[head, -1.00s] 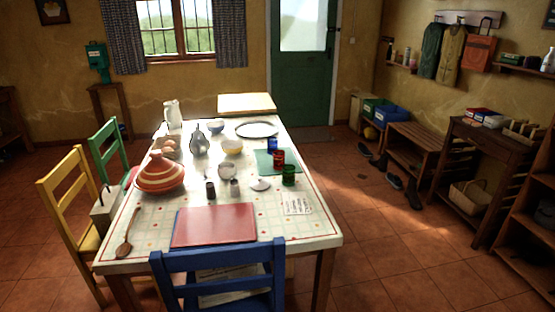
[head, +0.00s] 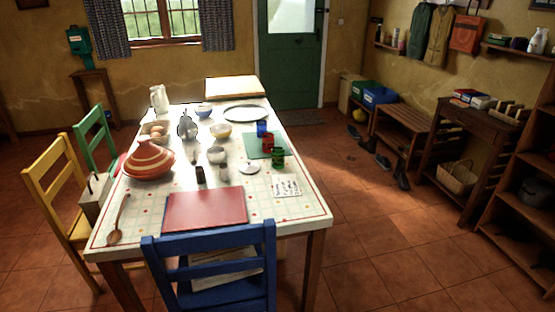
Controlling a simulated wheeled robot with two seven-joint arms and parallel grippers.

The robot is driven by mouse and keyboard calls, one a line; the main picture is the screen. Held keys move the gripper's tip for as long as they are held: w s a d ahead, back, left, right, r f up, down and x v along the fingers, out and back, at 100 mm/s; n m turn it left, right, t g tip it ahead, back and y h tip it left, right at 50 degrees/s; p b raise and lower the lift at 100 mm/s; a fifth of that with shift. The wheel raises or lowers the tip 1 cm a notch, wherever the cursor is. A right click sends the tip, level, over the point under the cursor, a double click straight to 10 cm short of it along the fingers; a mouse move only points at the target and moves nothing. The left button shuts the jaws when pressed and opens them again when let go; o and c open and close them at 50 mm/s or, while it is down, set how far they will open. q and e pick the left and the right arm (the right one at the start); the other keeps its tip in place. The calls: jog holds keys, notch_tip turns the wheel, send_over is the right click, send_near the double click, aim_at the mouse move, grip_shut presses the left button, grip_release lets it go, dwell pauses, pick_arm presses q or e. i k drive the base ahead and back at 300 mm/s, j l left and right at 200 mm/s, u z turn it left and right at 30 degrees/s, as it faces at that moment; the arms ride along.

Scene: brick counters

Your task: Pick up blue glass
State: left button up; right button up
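The blue glass (head: 262,129) stands upright on the dining table (head: 300,205), near its right edge toward the far end. It is on or at the back of a green mat (head: 252,146). A red glass (head: 267,144) stands just in front of it, and a green glass (head: 278,158) stands nearer still, so the three form a row. The red glass may cover a little of the blue glass's lower part. Neither of my grippers shows in the head view.
A blue chair (head: 210,262) stands at the table's near end. Yellow (head: 62,195) and green (head: 95,135) chairs stand on the left. A striped tagine (head: 148,160), red board (head: 205,209), bowls and plates occupy the tabletop.

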aim_at(261, 125)
jog(key=i+l+z, duration=0.6)
jog(key=l+z, duration=0.2)
jog(key=i+l+z, duration=0.2)
jog(key=i+z, duration=0.2)
jog(key=i+l+z, duration=0.15)
jog(key=i+z, duration=0.2)
jog(key=i+u, duration=0.15)
jog(key=i, duration=0.35)
jog(key=i+l+u, duration=0.15)
jog(key=i, duration=0.3)
jog(key=i+j+u, duration=0.1)
jog(key=i+u, duration=0.15)
jog(key=u, duration=0.25)
jog(key=i+u, duration=0.3)
jog(key=u, duration=0.15)
jog(key=i+l+u, duration=0.15)
jog(key=u, duration=0.35)
jog(key=i+l+u, duration=0.25)
jog(key=u, duration=0.2)
jog(key=i, duration=0.1)
